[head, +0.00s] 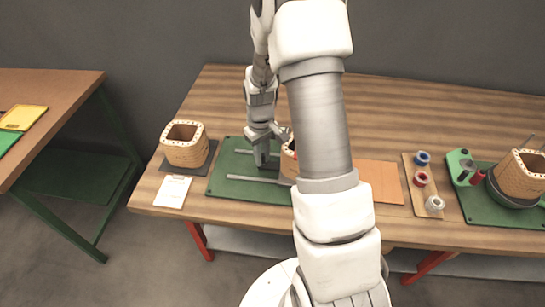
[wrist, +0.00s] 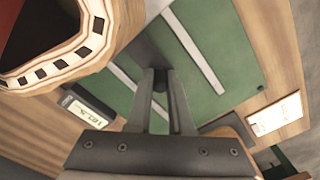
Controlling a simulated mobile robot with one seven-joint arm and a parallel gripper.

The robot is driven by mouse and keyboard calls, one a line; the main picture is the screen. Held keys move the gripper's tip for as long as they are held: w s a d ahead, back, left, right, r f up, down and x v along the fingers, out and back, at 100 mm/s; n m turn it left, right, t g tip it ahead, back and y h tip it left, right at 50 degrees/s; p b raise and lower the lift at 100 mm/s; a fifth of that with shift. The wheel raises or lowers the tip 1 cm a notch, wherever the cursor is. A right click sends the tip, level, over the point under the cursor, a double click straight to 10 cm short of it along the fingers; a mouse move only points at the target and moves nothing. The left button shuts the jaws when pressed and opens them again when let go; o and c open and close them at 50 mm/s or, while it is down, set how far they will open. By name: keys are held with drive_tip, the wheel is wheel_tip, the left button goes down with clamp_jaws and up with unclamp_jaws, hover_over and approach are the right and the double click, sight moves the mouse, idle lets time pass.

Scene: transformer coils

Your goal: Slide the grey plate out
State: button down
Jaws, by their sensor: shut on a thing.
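The grey plate (wrist: 143,48) shows in the wrist view as a dark flat piece between pale rails on a green board (wrist: 215,40). One end runs toward a tan coil (wrist: 75,35) at the upper left. My gripper (wrist: 160,82) is shut on a dark part at the plate's near end. In the head view, my gripper (head: 262,162) is low over the green board (head: 225,190), left of the coil (head: 287,160). My arm hides much of that coil, and I cannot make out the plate there.
Another coil (head: 185,145) stands on a dark mat at the left, behind a white card (head: 173,191). Right of my arm are an orange sheet (head: 380,181), several spools on a wooden strip (head: 418,205), and a second green board (head: 475,207) with a coil. A small display device (wrist: 88,110) lies near the coil.

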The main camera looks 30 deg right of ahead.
drive_tip(key=w+a, duration=0.2)
drive_tip(key=a, duration=0.1)
drive_tip(key=w+a, duration=0.3)
drive_tip(key=a, duration=0.1)
drive_tip(key=w+a, duration=0.2)
drive_tip(key=a, duration=0.2)
drive_tip(key=shift+w+a+b, duration=0.1)
drive_tip(key=shift+w+b, duration=0.2)
drive_tip(key=shift+b, duration=0.05)
drive_tip(key=c, duration=0.8)
unclamp_jaws()
drive_tip(key=shift+r, duration=0.1)
wheel_tip(320, 180, up, 17)
drive_tip(key=shift+r+p, duration=0.2)
drive_tip(key=shift+p, duration=0.4)
